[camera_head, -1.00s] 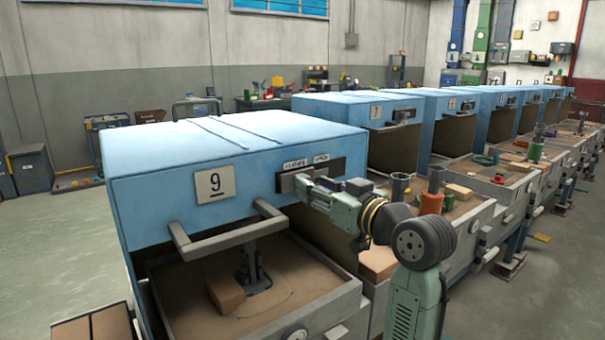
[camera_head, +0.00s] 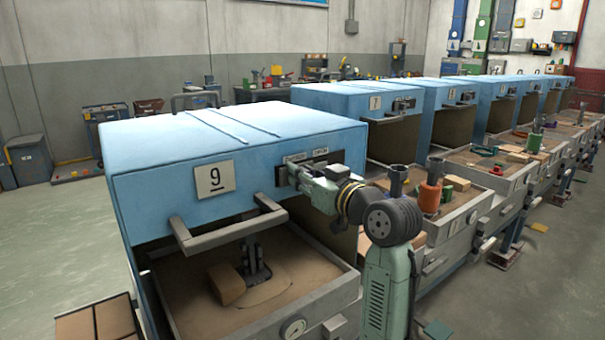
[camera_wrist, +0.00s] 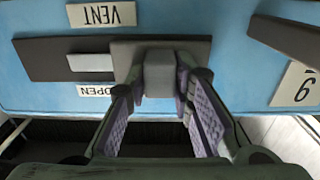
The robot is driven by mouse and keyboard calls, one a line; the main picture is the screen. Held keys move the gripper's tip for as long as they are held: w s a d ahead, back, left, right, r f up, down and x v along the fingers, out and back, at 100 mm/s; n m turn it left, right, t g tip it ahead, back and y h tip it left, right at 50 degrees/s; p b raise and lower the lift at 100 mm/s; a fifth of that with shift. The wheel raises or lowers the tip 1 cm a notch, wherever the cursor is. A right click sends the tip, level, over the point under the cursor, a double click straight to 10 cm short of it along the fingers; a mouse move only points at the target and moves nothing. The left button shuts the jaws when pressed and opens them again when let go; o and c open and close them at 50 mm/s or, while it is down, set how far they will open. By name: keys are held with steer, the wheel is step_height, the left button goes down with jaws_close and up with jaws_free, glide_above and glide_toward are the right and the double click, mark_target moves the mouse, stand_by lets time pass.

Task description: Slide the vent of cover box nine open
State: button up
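Cover box nine (camera_head: 150,200) is a blue hood with a "9" plate and a grey bar handle (camera_head: 228,232) on its front. The dark vent strip (camera_wrist: 48,60) with its grey sliding plate shows upside down in the wrist view, with VENT (camera_wrist: 100,15) and OPEN (camera_wrist: 97,91) labels. A pale rectangle (camera_wrist: 90,62) shows in the strip, beside the plate on the OPEN-label side. My gripper (camera_wrist: 161,78) has its fingertips on both sides of the plate's square knob (camera_wrist: 160,74) and appears shut on it. In the head view my gripper (camera_head: 292,172) hides most of the plate.
An open sand tray (camera_head: 185,310) with a tan block (camera_head: 226,284) lies under the hood. The box handle is left of my gripper. More blue boxes (camera_head: 345,102) and cluttered trays stand to the right.

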mark_target(320, 162)
jaws_close()
stand_by(0.3)
steer(key=w+d, duration=0.1)
steer(key=d, duration=0.1)
steer(key=w+d, duration=0.3)
steer(key=d, duration=0.1)
steer(key=shift+w+d, duration=0.1)
steer(key=shift+w, duration=0.15)
steer(key=shift+o, duration=2.1)
jaws_free()
steer(key=shift+d, duration=0.1)
steer(key=shift+o, duration=0.5)
